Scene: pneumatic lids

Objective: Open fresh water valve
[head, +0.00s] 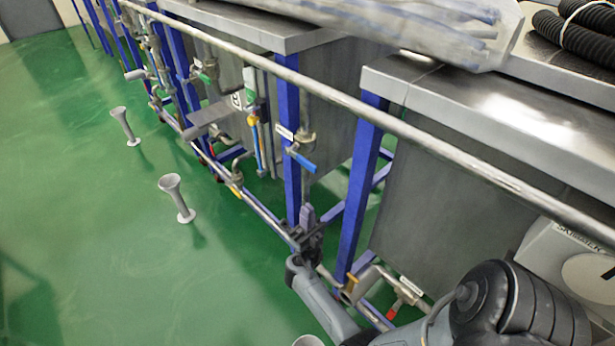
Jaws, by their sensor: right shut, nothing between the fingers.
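A valve with a blue lever (301,160) sits on a pipe beside a blue frame post in the middle of the head view. A small white label is next to it, too small to read. Lower down are a valve with a yellow-orange lever (351,280) and one with a red lever (391,312). I cannot tell by label which is the fresh water valve. My right gripper (309,218) is shut and empty, low in front of the blue post and below the blue lever, apart from it. My left gripper is out of view.
A long metal rail (340,97) runs in front of the steel tanks (455,190). Several more valves and pipes stand farther left. Grey funnel-shaped floor stands (179,199) rise from the green floor (90,220), otherwise clear at left. A plastic-wrapped bundle (400,25) lies on top.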

